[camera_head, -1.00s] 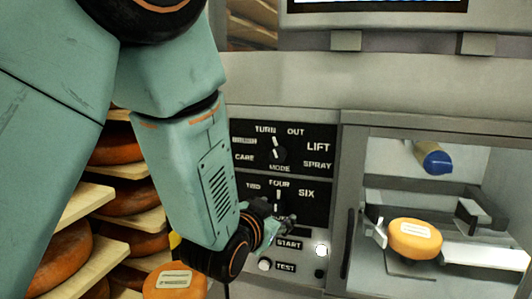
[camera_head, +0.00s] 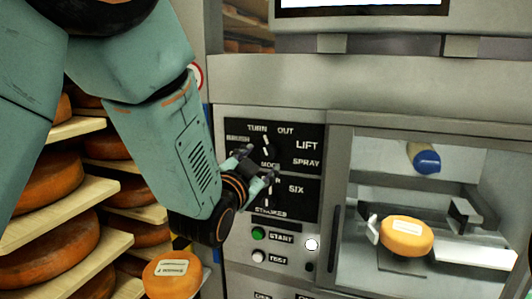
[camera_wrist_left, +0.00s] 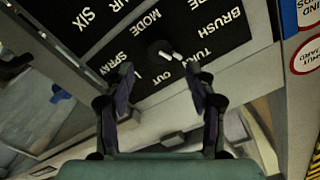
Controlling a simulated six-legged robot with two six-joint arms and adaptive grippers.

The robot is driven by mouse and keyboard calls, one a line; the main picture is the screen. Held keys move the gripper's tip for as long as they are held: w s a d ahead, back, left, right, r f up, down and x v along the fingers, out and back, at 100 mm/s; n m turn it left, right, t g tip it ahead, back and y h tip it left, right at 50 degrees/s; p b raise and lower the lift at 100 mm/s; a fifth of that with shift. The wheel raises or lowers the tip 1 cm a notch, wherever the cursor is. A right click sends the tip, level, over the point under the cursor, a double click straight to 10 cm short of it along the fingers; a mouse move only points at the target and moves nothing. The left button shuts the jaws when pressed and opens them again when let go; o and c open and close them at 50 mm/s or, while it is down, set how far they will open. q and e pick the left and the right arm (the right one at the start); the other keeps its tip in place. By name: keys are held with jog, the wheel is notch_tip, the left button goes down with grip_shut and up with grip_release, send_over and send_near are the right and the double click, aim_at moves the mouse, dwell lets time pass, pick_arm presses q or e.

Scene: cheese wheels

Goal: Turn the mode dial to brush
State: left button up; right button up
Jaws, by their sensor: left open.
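The mode dial (camera_head: 266,147) is a small dark knob with a white mark, on the black upper panel of the machine. Its labels include BRUSH, TURN, OUT, LIFT and SPRAY. In the head view its white mark points up, roughly towards TURN OUT; BRUSH is up and to the left. My left gripper (camera_head: 257,166) is open in front of the panel, just below the dial, and covers part of the lettering. In the left wrist view the dial (camera_wrist_left: 163,50) shows beyond and between the open fingers (camera_wrist_left: 158,72), apparently not touched by them.
A lower dial panel (camera_head: 292,207) and a green START button (camera_head: 257,233) lie below. A glazed chamber (camera_head: 345,250) with an orange cheese wheel (camera_head: 406,237) is to the right. Shelves of cheese wheels (camera_head: 50,180) stand at the left, and a labelled cheese (camera_head: 172,277) sits below my arm.

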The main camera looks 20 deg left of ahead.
aim_at(267, 154)
pick_arm(q)
jog(key=w, duration=0.4)
jog(key=w+p, duration=0.1)
jog(key=w, duration=0.1)
jog(key=shift+a+f, duration=0.2)
jog(key=shift+f, duration=0.05)
jog(key=shift+s+d+r, duration=0.2)
jog(key=shift+w+a+f, duration=0.2)
jog(key=shift+w+f, duration=0.05)
jog(key=shift+w, duration=0.15)
jog(key=c, duration=0.4)
jog(key=shift+s+d+r, duration=0.1)
jog(key=c, duration=0.7)
